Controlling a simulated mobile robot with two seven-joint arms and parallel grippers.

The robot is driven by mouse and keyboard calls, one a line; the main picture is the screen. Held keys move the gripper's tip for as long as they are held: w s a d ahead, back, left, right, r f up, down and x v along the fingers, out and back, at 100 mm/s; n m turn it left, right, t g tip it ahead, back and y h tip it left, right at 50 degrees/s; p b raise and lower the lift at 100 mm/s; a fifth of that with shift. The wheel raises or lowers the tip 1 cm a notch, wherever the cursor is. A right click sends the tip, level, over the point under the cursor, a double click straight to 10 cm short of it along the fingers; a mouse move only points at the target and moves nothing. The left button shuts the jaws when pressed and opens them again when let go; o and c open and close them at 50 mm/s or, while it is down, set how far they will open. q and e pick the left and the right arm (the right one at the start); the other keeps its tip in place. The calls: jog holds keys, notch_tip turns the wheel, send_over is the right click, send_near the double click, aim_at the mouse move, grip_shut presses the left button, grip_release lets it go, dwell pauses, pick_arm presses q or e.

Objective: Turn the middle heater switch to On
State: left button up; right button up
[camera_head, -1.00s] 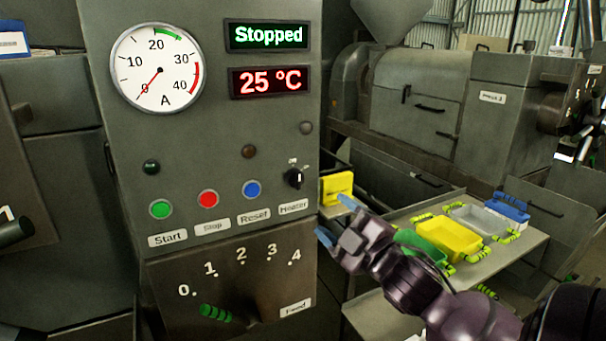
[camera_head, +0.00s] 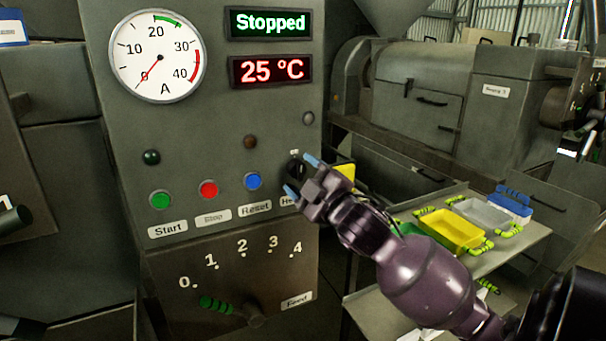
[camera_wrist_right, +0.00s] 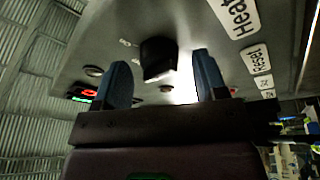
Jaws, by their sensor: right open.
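The black heater switch (camera_head: 294,168) is a rotary knob on the grey control panel (camera_head: 225,130), above the partly covered Heater label. It also shows in the right wrist view (camera_wrist_right: 158,58), ahead of and between the two blue fingertips. My right gripper (camera_head: 302,177) is open, with its fingers on either side of the knob in the head view. In the right wrist view the gripper (camera_wrist_right: 165,85) shows a gap on both sides of the knob; I cannot tell whether a finger touches it. The knob's pointer direction is hidden. My left gripper is out of view.
Green (camera_head: 160,200), red (camera_head: 208,189) and blue (camera_head: 253,181) buttons sit left of the knob. The displays read Stopped (camera_head: 270,23) and 25 °C (camera_head: 271,70). A green-handled feed lever (camera_head: 217,306) is below. A table (camera_head: 400,287) with yellow, grey and blue trays stands at right.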

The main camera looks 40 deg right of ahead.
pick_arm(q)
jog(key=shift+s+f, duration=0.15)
pick_arm(e)
jog(key=shift+w, duration=0.15)
jog(key=c, duration=0.9)
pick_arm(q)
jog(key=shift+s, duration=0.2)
